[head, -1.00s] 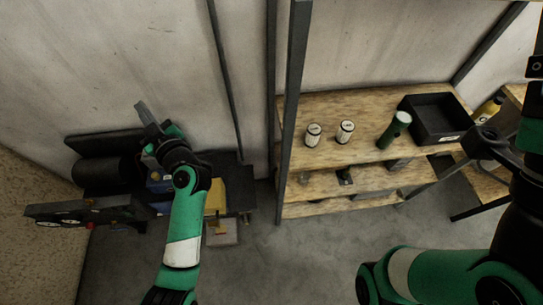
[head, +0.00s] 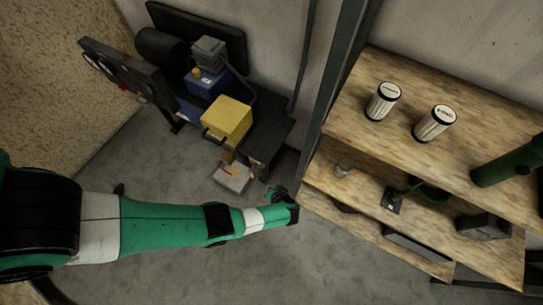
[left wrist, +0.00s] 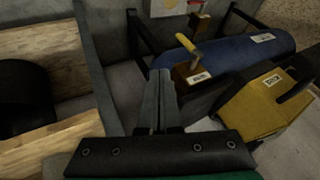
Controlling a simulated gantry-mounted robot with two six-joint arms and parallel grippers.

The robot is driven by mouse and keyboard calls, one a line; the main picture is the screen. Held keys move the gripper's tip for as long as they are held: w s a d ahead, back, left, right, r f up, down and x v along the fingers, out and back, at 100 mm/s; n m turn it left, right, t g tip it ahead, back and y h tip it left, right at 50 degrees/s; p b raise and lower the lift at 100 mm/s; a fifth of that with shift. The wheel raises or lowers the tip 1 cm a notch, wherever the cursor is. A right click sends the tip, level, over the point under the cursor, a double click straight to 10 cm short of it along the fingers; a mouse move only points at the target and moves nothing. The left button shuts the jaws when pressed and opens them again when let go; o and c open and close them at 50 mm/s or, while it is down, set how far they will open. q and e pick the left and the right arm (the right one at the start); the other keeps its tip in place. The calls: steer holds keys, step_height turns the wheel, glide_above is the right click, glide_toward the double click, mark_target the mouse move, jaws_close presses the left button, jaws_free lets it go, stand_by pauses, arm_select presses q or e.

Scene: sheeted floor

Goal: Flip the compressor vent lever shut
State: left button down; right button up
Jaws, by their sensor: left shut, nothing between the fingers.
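In the left wrist view a yellow lever (left wrist: 185,45) rises tilted from a brown block with a white label (left wrist: 196,74). Beside it lies a blue tank (left wrist: 245,55) with a label, and a yellow box (left wrist: 262,105) stands at the right. The labels are too small to read surely. My left gripper (left wrist: 160,75) is shut and empty; its tips appear just left of the brown block, with no clear contact. In the head view my left arm reaches in from the left and ends near the shelf, its fingertips not clear.
In the head view, the yellow box (head: 227,120) and a blue unit (head: 208,83) stand on a dark bench (head: 262,140). A wooden shelf rack (head: 460,110) holds two white cans (head: 383,101) and a green cylinder (head: 508,160). Grey floor (head: 170,270) lies open in front.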

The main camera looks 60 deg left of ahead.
arm_select(q)
steer(key=shift+s+a+f+b, duration=0.1)
steer(key=shift+s+f+b, duration=0.1)
steer(key=shift+f, duration=0.35)
steer(key=shift+s+a+f+b, duration=0.1)
steer(key=shift+s+f+b, duration=0.05)
steer(key=shift+f, duration=0.4)
arm_select(e)
steer(key=shift+s+a+f, duration=0.1)
steer(key=shift+a+f, duration=0.05)
steer(key=shift+f, duration=0.4)
steer(key=shift+s+a+f, duration=0.1)
steer(key=shift+f, duration=0.4)
arm_select(q)
steer(key=s+a+f+b, duration=0.1)
steer(key=a+f+b, duration=0.6)
steer(key=a+b, duration=0.1)
steer(key=shift+s+a+f, duration=0.3)
steer(key=shift+a+f, duration=0.1)
steer(key=shift+a, duration=0.25)
arm_select(e)
step_height(320, 180, down, 8)
steer(key=shift+d, duration=0.15)
